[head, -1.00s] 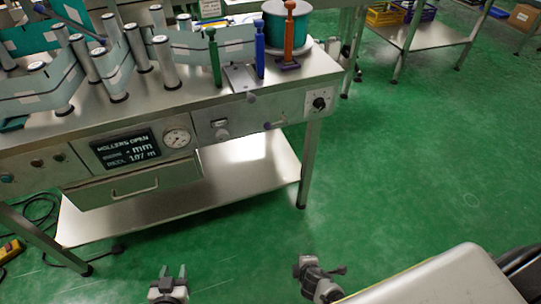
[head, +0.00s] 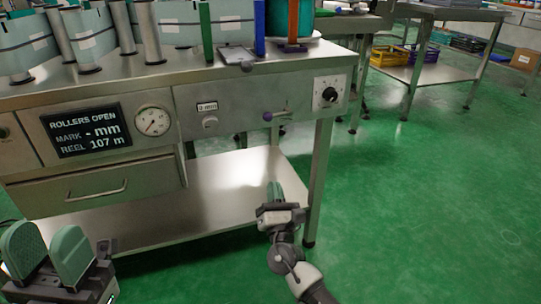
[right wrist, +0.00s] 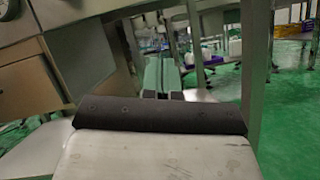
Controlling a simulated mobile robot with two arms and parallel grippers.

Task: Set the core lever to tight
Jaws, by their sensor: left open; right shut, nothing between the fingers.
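A small lever with a purple ball end (head: 268,116) sticks out of the front panel of the steel bench (head: 240,97), left of the black dial (head: 329,95). It lies nearly level, ball end to the left. I cannot read its marks. My right gripper (head: 275,190) is shut and empty, below the lever and in front of the lower shelf, apart from both lever and panel. Its green fingers show together in the right wrist view (right wrist: 162,72). My left gripper (head: 47,250) is open and empty at the lower left, with two green finger pads spread.
A drawer (head: 95,185) sits below. The bench leg (head: 319,175) stands right of my right gripper. Green floor is clear to the right.

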